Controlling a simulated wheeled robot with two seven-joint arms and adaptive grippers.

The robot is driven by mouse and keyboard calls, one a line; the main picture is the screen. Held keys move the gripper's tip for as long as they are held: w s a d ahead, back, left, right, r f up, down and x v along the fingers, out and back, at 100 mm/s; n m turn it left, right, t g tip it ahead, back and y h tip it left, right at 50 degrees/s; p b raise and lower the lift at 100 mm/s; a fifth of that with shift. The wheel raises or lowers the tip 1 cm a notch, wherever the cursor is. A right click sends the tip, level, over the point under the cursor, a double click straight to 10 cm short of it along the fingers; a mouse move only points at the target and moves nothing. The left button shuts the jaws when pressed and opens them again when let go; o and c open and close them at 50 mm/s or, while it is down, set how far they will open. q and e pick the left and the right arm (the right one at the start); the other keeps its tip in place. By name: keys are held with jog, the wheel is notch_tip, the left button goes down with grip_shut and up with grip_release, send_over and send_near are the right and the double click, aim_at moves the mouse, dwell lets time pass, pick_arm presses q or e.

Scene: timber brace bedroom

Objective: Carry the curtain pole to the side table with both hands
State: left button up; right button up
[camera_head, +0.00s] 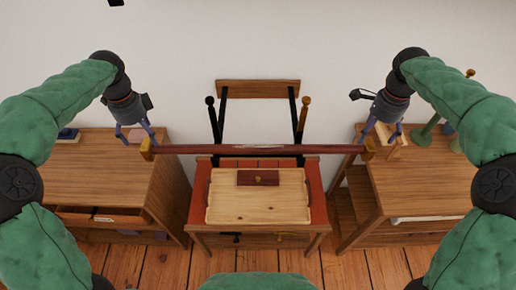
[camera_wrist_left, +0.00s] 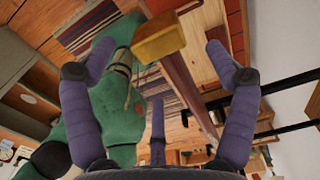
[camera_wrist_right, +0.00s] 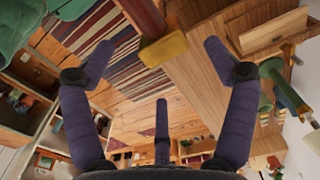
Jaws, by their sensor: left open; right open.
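The curtain pole (camera_head: 255,149) is a long dark red-brown bar with yellow end pieces. It lies level across the head view, over the gap between two wooden cabinets and the middle table. My left gripper (camera_head: 137,133) is open at the pole's left end. In the left wrist view, the yellow end (camera_wrist_left: 158,38) shows ahead between the spread fingers. My right gripper (camera_head: 382,133) is open near the right end. In the right wrist view, that yellow end (camera_wrist_right: 163,48) shows ahead between the fingers. I cannot tell what bears the pole, or which furniture is the side table.
The middle table (camera_head: 316,205) has a red top and a pale wooden board (camera_head: 255,208) with a small dark red box (camera_head: 258,178). A left cabinet (camera_head: 90,175) has an open drawer. A right cabinet (camera_head: 430,185) holds green pegs. A wooden bar (camera_head: 258,88) is behind.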

aim_at(369, 143)
pick_arm(q)
notch_tip(369, 143, down, 7)
jog(key=shift+r, duration=0.1)
pick_arm(e)
notch_tip(369, 143, down, 7)
jog(key=shift+r, duration=0.1)
pick_arm(q)
jog(key=c, duration=1.7)
pick_arm(e)
jog(key=c, duration=1.7)
pick_arm(q)
jog(key=shift+r, duration=0.1)
pick_arm(e)
jog(key=shift+r, duration=0.1)
